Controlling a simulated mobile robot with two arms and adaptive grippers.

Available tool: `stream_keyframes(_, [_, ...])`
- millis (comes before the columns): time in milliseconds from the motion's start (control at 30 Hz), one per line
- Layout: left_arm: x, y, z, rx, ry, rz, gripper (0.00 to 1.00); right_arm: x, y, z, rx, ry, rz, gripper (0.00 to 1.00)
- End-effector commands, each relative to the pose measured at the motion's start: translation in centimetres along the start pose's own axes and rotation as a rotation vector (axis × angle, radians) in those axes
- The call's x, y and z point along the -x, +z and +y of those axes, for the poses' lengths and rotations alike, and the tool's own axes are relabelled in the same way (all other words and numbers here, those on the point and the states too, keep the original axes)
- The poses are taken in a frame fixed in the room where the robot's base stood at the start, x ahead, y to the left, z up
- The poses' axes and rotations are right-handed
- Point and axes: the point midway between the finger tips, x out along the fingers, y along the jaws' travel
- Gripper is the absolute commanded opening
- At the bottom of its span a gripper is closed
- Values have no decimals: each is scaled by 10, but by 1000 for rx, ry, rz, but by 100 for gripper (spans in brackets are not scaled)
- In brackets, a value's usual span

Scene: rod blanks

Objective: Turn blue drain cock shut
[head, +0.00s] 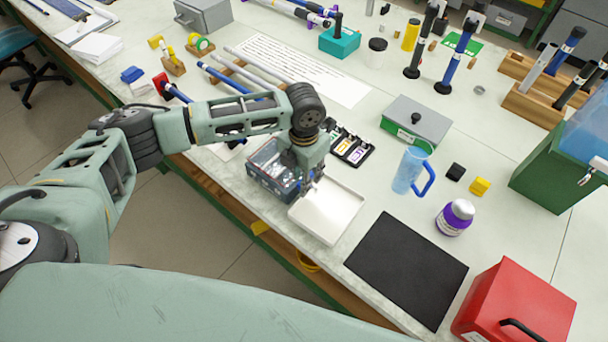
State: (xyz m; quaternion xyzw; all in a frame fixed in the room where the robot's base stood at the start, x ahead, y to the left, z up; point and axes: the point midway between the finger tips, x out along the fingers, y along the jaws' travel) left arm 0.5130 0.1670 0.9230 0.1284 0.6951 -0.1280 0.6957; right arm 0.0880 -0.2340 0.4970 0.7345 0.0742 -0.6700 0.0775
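A green box-like stand (549,178) at the right edge carries a translucent blue tank (588,128), cut off by the frame. A small pale tap (592,172) with a dark tip sticks out there; I cannot make out a blue handle or how it is turned. My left gripper (308,188) points down over the left end of a white tray (336,213), beside a clear bin (263,165), far left of the tap. Its fingers are too small and dark to tell open from shut. My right gripper is out of view.
A black mat (407,269) and red box (515,305) lie nearer.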

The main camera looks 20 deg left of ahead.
Motion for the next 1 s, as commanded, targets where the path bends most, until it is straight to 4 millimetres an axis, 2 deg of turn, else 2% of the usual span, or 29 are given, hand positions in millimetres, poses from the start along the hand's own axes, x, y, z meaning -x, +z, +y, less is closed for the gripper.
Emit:
stream_keyframes(300, [0,0,0,1,0,1,31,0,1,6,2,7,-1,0])
stream_keyframes(567, [-1,0,-1,30,0,1,31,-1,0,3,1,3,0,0])
stream_keyframes(767, [-2,0,-4,202,-1,0,31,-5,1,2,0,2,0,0])
stream_keyframes(1000, [-3,3,-10,510,-1,0,31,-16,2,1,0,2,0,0])
